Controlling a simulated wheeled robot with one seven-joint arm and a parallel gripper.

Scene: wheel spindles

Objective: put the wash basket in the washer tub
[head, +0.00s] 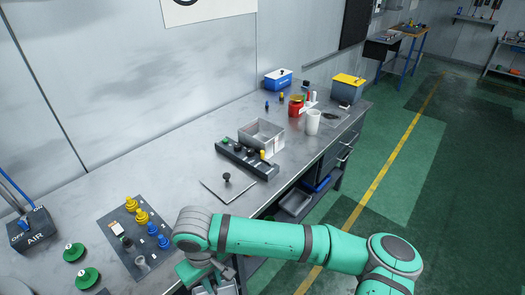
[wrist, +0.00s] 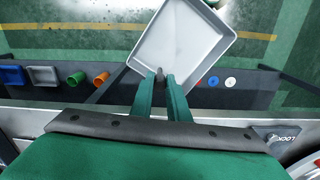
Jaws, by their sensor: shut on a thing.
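My gripper (wrist: 160,76) is shut on the wash basket (wrist: 182,42), a square, light grey open tray with a raised rim. The fingers pinch a small dark grey post at its near edge. The basket looks empty and is cut off at the top of the wrist view. In the head view my gripper (head: 208,272) is at the bottom edge, by the bench's front side, with the basket mostly out of frame. An open grey rectangular box (head: 262,137), which looks like the washer tub, stands farther back on the bench. Its inside looks empty.
A flat plate with a black knob (head: 228,186) and a dark rack (head: 245,160) lie before the box. A white cup (head: 313,122) and red jar (head: 296,105) stand beyond. A panel with yellow and blue knobs (head: 136,232) is left of my arm.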

